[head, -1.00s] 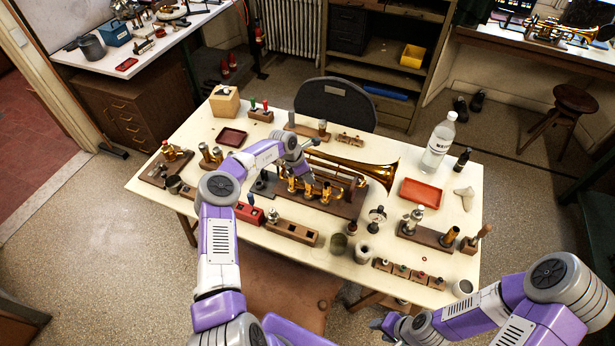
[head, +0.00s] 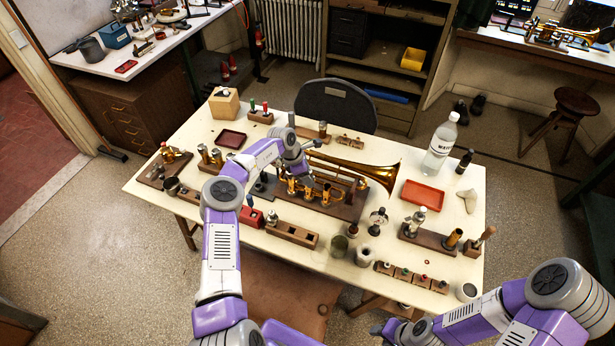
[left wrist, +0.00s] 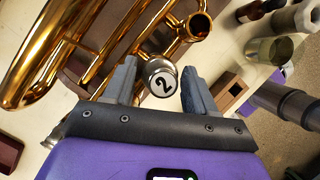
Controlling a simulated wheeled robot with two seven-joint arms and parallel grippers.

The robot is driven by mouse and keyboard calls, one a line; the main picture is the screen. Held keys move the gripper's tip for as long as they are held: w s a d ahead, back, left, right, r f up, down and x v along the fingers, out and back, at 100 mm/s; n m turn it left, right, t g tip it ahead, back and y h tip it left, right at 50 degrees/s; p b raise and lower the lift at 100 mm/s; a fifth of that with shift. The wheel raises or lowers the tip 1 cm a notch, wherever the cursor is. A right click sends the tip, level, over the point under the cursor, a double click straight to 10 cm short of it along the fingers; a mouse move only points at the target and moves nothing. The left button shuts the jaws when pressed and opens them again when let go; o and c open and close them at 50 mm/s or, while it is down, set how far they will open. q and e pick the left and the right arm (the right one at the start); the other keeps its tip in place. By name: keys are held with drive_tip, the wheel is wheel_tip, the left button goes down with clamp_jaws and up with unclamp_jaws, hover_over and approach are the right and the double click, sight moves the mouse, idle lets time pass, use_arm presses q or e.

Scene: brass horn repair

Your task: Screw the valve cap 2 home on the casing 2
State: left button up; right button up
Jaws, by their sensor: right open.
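The valve cap 2 (left wrist: 161,84), a silver disc marked with a black 2, sits at the end of a casing of the brass horn (left wrist: 95,55) in the left wrist view. The two fingers of my left gripper (left wrist: 161,88) stand on either side of the cap with a small gap visible. In the head view, my left gripper (head: 303,172) is over the horn (head: 345,172) and hides part of its valves. Whether the cap is fully seated cannot be told. My right gripper (head: 385,330) is empty at the lower edge, off the table's front.
An open brass casing end (left wrist: 200,25) stands beside the cap. A wooden block with holes (head: 292,232), small cups (head: 339,245) and a rack of small parts (head: 405,272) lie in front of the horn. A red tray (head: 423,194) and a bottle (head: 440,150) are at the right.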

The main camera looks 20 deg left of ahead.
use_arm(q)
drive_tip(key=shift+o, duration=1)
